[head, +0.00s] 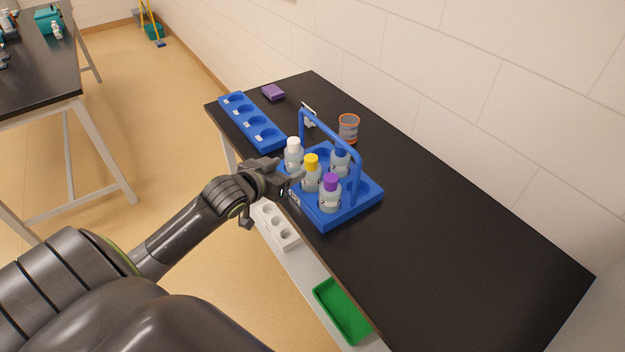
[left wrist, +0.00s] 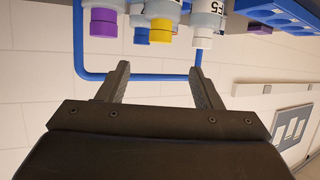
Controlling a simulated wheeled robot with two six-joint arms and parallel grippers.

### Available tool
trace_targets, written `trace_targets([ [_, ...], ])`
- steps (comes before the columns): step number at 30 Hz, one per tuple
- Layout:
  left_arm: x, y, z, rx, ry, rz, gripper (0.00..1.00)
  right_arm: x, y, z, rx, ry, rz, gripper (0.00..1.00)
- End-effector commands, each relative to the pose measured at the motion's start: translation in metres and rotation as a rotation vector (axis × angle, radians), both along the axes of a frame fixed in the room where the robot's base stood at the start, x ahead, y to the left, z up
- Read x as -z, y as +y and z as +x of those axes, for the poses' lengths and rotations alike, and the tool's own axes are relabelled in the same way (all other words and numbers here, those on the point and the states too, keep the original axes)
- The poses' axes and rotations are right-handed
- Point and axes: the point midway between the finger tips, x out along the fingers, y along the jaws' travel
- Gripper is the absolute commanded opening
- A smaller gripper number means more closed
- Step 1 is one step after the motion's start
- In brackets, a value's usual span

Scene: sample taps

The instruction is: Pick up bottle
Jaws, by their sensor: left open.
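Several bottles stand upright in a blue carrier (head: 364,204) with a handle on the black bench: one with a white cap (head: 293,155), one with a yellow cap (head: 311,175), one with a purple cap (head: 330,195) and one with a blue cap (head: 341,161). My left gripper (head: 289,184) is open and empty at the carrier's near left side, beside the yellow-capped and white-capped bottles. In the left wrist view, upside down, the yellow cap (left wrist: 160,32) and white cap (left wrist: 202,42) appear beyond and between the open fingers (left wrist: 160,80). My right gripper is out of view.
A blue rack (head: 252,122) with empty round slots lies behind the carrier. An orange-rimmed grey container (head: 349,128) and a purple block (head: 273,92) stand on the bench (head: 450,245). A white rack (head: 276,226) and green tray (head: 342,309) sit lower. The bench's right part is clear.

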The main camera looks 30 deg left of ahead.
Motion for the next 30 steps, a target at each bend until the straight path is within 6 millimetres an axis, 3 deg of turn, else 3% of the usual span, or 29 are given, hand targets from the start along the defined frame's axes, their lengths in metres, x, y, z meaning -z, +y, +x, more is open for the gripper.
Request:
trace_targets([
  [9, 0.018, 0.0, 0.047, -0.001, 0.0, -0.003, 0.59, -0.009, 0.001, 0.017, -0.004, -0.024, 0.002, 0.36],
  [20, 0.027, 0.0, 0.067, 0.0, 0.0, -0.001, 0.59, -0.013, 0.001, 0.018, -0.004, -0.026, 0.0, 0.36],
  [30, 0.043, 0.0, 0.099, -0.001, 0.0, -0.002, 0.59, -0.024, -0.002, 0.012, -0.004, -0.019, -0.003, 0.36],
])
